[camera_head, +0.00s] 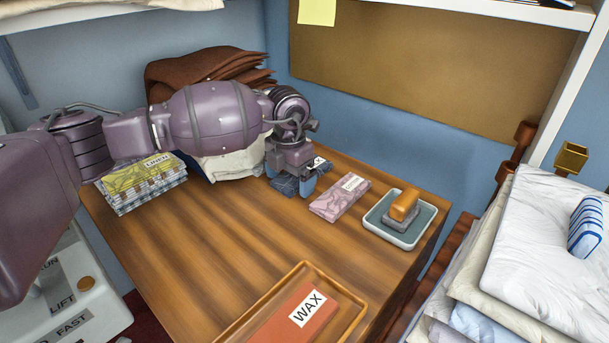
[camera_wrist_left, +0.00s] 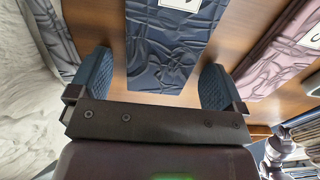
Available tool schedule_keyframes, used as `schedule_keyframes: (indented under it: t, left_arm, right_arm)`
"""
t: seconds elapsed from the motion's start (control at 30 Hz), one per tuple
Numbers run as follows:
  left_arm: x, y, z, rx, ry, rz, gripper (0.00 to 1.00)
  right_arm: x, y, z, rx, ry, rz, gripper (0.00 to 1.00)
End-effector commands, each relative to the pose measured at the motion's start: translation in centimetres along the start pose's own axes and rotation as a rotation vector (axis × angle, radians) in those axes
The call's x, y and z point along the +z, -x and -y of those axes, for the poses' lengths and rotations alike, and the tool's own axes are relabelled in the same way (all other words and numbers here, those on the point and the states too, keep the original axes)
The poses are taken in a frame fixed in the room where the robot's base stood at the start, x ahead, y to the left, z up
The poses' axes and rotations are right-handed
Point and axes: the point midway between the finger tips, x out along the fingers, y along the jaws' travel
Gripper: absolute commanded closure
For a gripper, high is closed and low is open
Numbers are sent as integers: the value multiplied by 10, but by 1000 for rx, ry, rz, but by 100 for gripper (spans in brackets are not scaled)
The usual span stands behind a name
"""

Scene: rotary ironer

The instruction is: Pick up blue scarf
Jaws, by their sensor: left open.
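The blue scarf (camera_head: 285,186) is a flat, dark blue folded cloth with a white label. It lies on the wooden table, partly hidden by my left gripper (camera_head: 294,178) in the head view. In the left wrist view the scarf (camera_wrist_left: 170,48) runs between the two blue fingers of my left gripper (camera_wrist_left: 155,70). The fingers are open, one on each side, with a strip of bare wood between each finger and the scarf. My right gripper is in neither view.
A pink folded cloth (camera_head: 341,197) lies just right of the scarf. Beyond it is a tray (camera_head: 373,220) with a wooden-handled block. A LINEN stack (camera_head: 140,184) sits left, brown cloths (camera_head: 195,66) behind. A WAX tray (camera_head: 352,314) is in front. The table middle is clear.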

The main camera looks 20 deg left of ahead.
Motion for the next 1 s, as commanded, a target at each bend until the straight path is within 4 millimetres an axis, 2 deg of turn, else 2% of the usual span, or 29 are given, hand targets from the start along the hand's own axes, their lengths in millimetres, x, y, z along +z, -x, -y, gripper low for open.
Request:
schedule_keyframes:
  t: [0.1, 0.4, 0.47, 0.77, 0.87, 1.0]
  left_arm:
    - [0, 2, 0, 1, 0, 2, 4]
    - [0, 2, 0, 1, 0, 1, 50]
    - [0, 2, 0, 0, 0, 1, 58]
    - [0, 8, 0, 1, 0, 3, 58]
    - [0, 20, 0, 2, 1, 6, 58]
    - [1, 49, 0, 4, 2, 12, 58]
  right_arm:
    - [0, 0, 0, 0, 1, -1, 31]
    - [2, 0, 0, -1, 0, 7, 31]
    - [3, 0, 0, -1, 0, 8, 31]
    - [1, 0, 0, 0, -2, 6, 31]
    - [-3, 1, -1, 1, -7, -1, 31]
    - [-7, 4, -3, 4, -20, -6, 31]
